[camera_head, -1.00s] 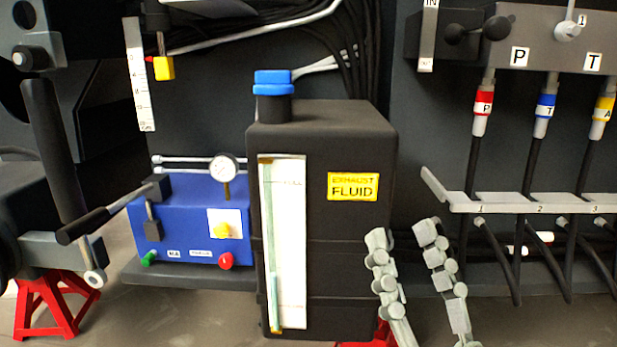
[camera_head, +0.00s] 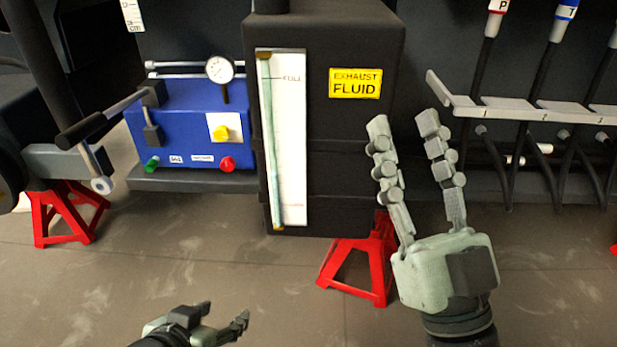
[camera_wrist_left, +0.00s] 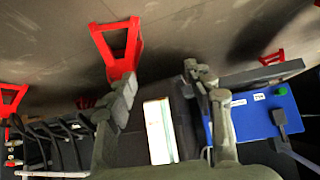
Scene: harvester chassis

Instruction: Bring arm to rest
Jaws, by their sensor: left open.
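My left gripper (camera_head: 224,312) is low at the bottom edge of the head view, over the floor, its fingers pointing right and apart. In the left wrist view its two fingers (camera_wrist_left: 160,80) stand apart with nothing held between them. My right gripper (camera_head: 402,122) is in front of the right side of the black exhaust fluid tank (camera_head: 355,125). Its fingers point up and are spread, with nothing between them. Whether they touch the tank cannot be told.
A blue box (camera_head: 185,125) with a gauge stands left of the tank. Red stands (camera_head: 345,270) are on the floor. A grey rack (camera_head: 520,108) with black hoses is at the right. The floor (camera_head: 120,265) at lower left is mostly clear.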

